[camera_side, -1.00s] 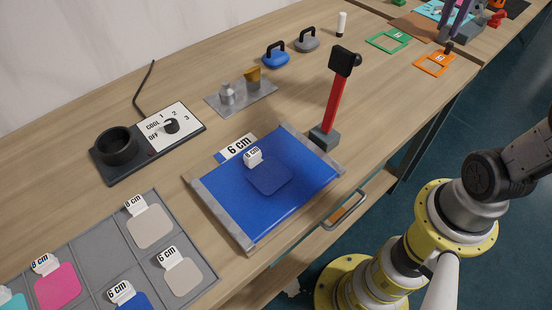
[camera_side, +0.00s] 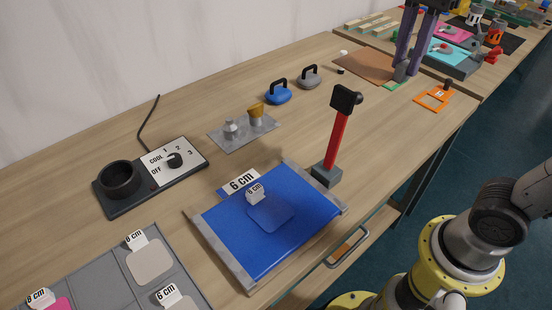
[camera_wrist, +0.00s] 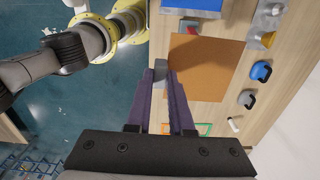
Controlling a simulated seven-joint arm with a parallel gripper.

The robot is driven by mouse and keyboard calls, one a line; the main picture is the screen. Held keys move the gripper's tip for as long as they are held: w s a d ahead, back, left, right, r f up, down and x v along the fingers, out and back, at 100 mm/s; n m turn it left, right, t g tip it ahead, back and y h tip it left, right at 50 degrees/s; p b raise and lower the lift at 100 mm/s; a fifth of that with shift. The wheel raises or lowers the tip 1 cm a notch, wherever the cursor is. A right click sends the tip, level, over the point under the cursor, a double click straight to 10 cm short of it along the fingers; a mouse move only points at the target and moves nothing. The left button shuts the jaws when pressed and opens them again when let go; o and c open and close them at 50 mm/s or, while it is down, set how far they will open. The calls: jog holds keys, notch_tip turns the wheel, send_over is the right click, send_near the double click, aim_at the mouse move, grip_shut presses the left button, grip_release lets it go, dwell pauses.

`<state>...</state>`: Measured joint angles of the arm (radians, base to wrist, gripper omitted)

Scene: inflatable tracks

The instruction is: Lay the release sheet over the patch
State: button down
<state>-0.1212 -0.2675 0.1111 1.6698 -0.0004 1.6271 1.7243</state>
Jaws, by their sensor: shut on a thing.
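The release sheet is a flat brown square (camera_side: 363,66) over the far end of the bench in the side view. It also shows in the wrist view (camera_wrist: 205,65). My gripper (camera_side: 402,72) is at the sheet's right edge, shut on it; in the wrist view its purple fingers (camera_wrist: 160,72) meet at a small grey piece by that edge. The sheet is well away from the patch.
A red-handled hammer (camera_side: 337,140) stands upright at the panel's right corner, between sheet and patch. Blue (camera_side: 279,93) and grey (camera_side: 309,78) handled weights stand behind. The sheet partly hides a green frame (camera_side: 390,86). An orange frame (camera_side: 433,97) lies right.

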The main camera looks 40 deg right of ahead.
jog(key=s+a, duration=0.8)
jog(key=a, duration=0.3)
notch_tip(320, 180, down, 11)
jog(key=w+a+f, duration=0.3)
jog(key=f, duration=0.1)
jog(key=w+a+f, duration=0.3)
jog(key=w+f, duration=0.1)
jog(key=w+a+f, duration=0.3)
jog(key=f, duration=0.1)
jog(key=shift+w+f, duration=0.25)
jog(key=shift+w, duration=0.05)
jog(key=shift+f, duration=0.35)
jog(key=shift+f, duration=0.55)
jog(key=c, duration=0.8)
grip_release()
